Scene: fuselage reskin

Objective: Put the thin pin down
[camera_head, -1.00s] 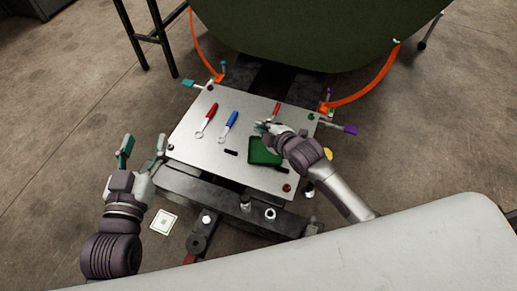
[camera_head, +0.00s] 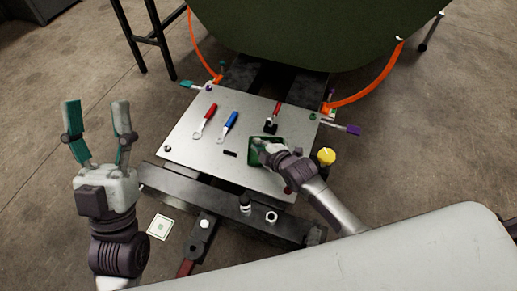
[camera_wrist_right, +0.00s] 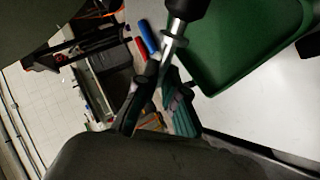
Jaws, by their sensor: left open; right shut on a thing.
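My right gripper (camera_head: 259,147) is over the green tray (camera_head: 277,163) on the metal plate. In the right wrist view, my right gripper (camera_wrist_right: 160,78) is shut on a thin silver pin (camera_wrist_right: 172,48) with a dark upper end and a small collar. The green tray (camera_wrist_right: 235,55) is just to the right of the pin there. I cannot tell whether the pin touches the tray. In the head view, the pin is too small to make out. My left gripper (camera_head: 97,112) is open and empty, to the left of the plate, fingers pointing up.
A red-handled wrench (camera_head: 205,120) and a blue-handled wrench (camera_head: 229,125) lie on the metal plate (camera_head: 195,150). Another red-handled tool (camera_head: 277,109) lies by a small black piece at the back. A yellow knob (camera_head: 326,156) is right of the plate.

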